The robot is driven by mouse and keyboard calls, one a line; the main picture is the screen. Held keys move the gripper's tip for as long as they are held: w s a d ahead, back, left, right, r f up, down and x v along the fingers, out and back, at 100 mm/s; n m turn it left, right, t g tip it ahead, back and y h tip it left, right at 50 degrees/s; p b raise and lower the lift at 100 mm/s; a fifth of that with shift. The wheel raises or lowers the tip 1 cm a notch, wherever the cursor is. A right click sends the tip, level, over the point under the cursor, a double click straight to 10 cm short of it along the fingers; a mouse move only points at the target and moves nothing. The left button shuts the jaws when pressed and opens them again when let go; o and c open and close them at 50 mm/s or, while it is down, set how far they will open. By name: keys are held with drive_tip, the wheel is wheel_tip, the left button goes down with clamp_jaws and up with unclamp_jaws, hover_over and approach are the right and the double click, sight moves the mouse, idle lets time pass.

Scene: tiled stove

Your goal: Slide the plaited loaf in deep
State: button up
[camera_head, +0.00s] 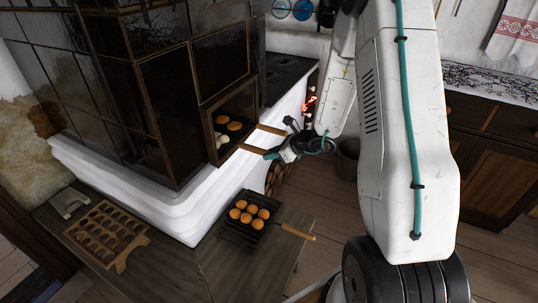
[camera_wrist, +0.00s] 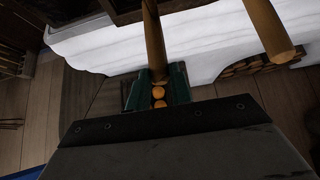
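A pale, lumpy shape, which looks like the plaited loaf (camera_head: 222,141), lies just inside the open oven mouth (camera_head: 207,128) of the dark tiled stove. Two wooden handles stick out of the mouth: a nearer one (camera_head: 252,148), on the loaf's side, and a farther one (camera_head: 271,130). My gripper (camera_head: 274,155) is at the outer end of the nearer handle. In the wrist view that handle (camera_wrist: 153,40) runs between the green fingers (camera_wrist: 157,88), which touch both its sides. The other handle (camera_wrist: 268,30) is free to the right. The pan under the loaf is hidden.
Browned buns (camera_head: 234,126) lie deeper in the oven. A dark pan of several buns (camera_head: 250,214) stands on the bench, its wooden handle (camera_head: 297,232) pointing right. A wooden tray with hollows (camera_head: 105,234) stands at the left. The white stove ledge (camera_head: 150,195) runs below the mouth.

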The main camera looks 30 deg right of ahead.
sight(248, 145)
clamp_jaws()
drive_tip(key=shift+w+a, duration=0.9)
drive_tip(key=shift+w, duration=0.45)
drive_tip(key=shift+w+a, duration=0.95)
drive_tip(key=shift+w, duration=0.35)
drive_tip(key=shift+w+a, duration=0.9)
drive_tip(key=shift+w, duration=0.45)
drive_tip(key=o, duration=0.9)
unclamp_jaws()
drive_tip(key=shift+c, duration=0.2)
drive_tip(key=shift+v, duration=3.9)
drive_tip(key=v, duration=0.6)
drive_tip(key=shift+r, duration=0.2)
